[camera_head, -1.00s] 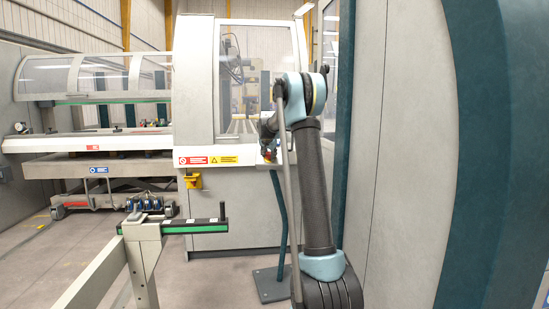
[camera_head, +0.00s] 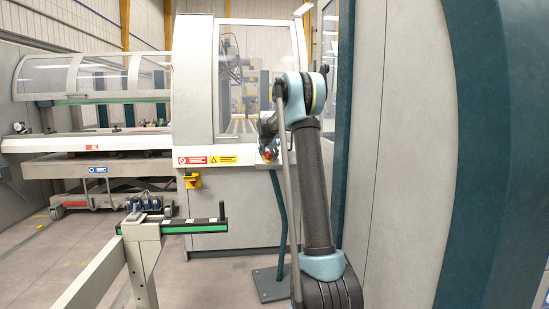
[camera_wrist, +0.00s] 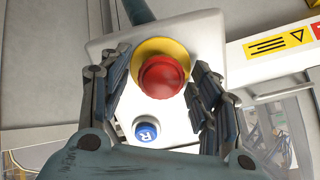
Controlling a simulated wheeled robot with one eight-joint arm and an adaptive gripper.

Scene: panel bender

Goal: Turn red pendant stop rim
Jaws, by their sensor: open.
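The red stop button (camera_wrist: 162,76) sits on a yellow ring (camera_wrist: 157,50) on a pale pendant box (camera_wrist: 205,35) in the wrist view. A blue button marked R (camera_wrist: 147,130) lies below it. My gripper (camera_wrist: 163,80) is open, with one finger on each side of the red button and gaps showing between. I cannot tell how deep the fingertips reach relative to the rim. In the head view the red button (camera_head: 267,155) is small, close to my wrist, and my arm hides most of the pendant.
The pendant's teal post (camera_head: 281,220) stands on a floor plate. The machine cabinet (camera_head: 205,90) with warning labels is behind. A green-edged support arm (camera_head: 195,227) stands at the lower left. A grey and teal panel (camera_head: 400,150) rises close on the right.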

